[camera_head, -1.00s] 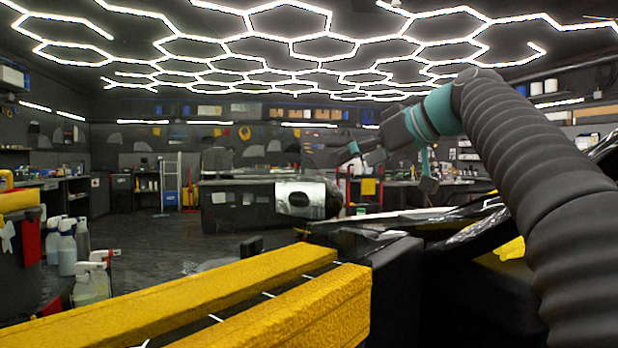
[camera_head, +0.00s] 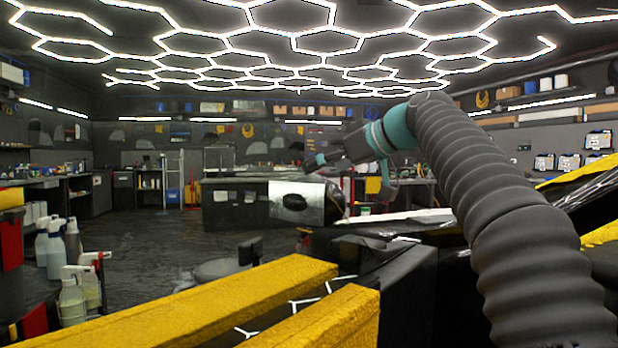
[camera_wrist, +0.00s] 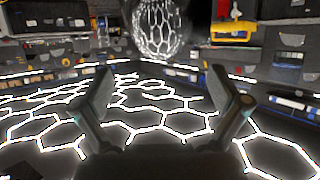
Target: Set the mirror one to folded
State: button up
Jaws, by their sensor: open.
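I cannot clearly make out a mirror. A shiny, rounded surface (camera_wrist: 157,25) with a hexagon pattern on it shows at the top middle of the wrist view; I cannot tell if it is the mirror. In the head view a silver panel with a dark oval (camera_head: 297,201) is on a dark, rounded body behind my gripper. My gripper (camera_head: 348,178) is raised in the air on the right of centre, open and empty. Its two spread fingers also show in the wrist view (camera_wrist: 162,75), with nothing between them.
Yellow beams (camera_head: 215,305) cross the near foreground. Glossy black and yellow surfaces (camera_head: 590,190) lie at the right behind my arm. Spray bottles (camera_head: 55,250) stand at the left. A dark stool (camera_head: 222,268) is beyond the beams. The floor (camera_head: 130,235) at centre left is clear.

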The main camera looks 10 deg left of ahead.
jog(key=shift+x, duration=2.95)
jog(key=shift+w, duration=0.1)
